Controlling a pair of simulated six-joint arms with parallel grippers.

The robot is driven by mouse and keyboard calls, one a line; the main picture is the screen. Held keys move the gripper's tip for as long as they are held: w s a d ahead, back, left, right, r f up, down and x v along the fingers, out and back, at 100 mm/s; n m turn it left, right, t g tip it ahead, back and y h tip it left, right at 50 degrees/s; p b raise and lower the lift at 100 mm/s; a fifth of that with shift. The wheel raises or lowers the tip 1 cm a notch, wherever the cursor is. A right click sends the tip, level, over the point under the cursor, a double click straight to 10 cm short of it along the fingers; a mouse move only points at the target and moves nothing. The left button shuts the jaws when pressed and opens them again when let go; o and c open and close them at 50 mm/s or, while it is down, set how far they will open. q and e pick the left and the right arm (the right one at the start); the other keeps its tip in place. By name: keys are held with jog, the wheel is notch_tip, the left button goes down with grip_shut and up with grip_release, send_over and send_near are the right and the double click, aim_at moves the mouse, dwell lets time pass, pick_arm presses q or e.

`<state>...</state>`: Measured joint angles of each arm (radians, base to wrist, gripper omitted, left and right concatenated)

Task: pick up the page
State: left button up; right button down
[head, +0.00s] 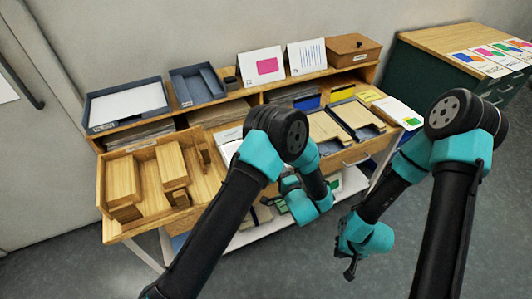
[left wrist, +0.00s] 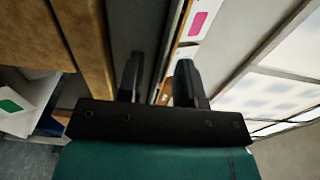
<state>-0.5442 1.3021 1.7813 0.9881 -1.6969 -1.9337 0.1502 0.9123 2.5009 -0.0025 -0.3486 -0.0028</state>
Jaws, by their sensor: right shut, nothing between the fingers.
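Several pages are in view, and I cannot tell which one the task means. In the head view a page with a pink shape (head: 265,64) and a page with blue lines (head: 307,55) stand tilted on the top shelf. A page with a green shape (head: 396,110) lies at the desk's right end. A blank sheet (head: 128,103) lies in the left tray. My left gripper (left wrist: 160,80) has its fingers apart and nothing visible between them; its tips are hidden in the head view. My right gripper (head: 350,270) is shut and empty, low in front of the desk.
Blue-grey trays (head: 197,84) and a brown box (head: 354,48) stand on top. A green cabinet (head: 430,75) with colored pages is at right. The floor (head: 330,235) before the desk is clear.

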pick_arm(q)
grip_shut()
dwell(0.5)
notch_tip(320, 180, up, 10)
dwell(0.6)
jog(key=shift+r, duration=0.1)
jog(key=s+d+r, duration=0.2)
jog(key=s+r, duration=0.2)
jog(key=r, duration=0.6)
jog(key=s+d+r, duration=0.3)
jog(key=s+r, duration=0.1)
jog(key=r, duration=0.5)
jog(key=shift+s+r, duration=0.4)
